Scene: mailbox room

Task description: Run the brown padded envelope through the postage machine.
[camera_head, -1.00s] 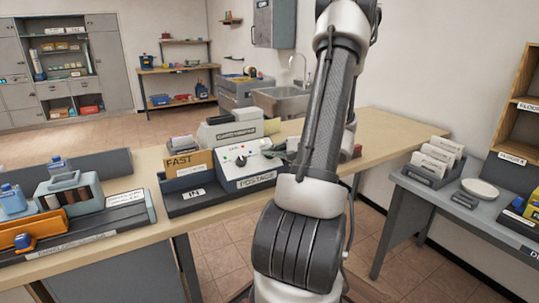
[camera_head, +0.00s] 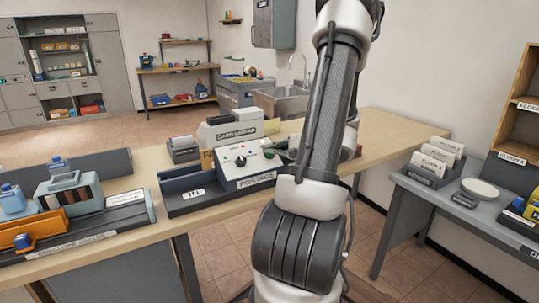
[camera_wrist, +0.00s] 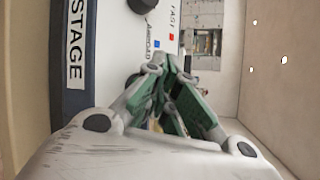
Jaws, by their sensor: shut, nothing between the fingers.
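The grey-white postage machine (camera_head: 246,166) stands on the long bench, with a sloped panel of coloured buttons and a POSTAGE label. Its dark tray (camera_head: 178,184) on the left looks empty. A tan sliver (camera_head: 207,159) at the machine's left side looks like the brown padded envelope; the rest is hidden. My gripper (camera_wrist: 168,62) is shut and empty in the wrist view, its tips over the button panel (camera_wrist: 150,45) near the blue and red buttons. I cannot tell whether the tips touch a button. In the head view my arm hides most of my gripper.
An envelope sealer (camera_head: 75,200) stands left on the bench. A box labelled for cardholders or similar (camera_head: 229,131) sits behind the machine. A grey side table (camera_head: 455,200) with a letter rack (camera_head: 436,158) is at the right. Bare bench top (camera_head: 385,135) lies right of my arm.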

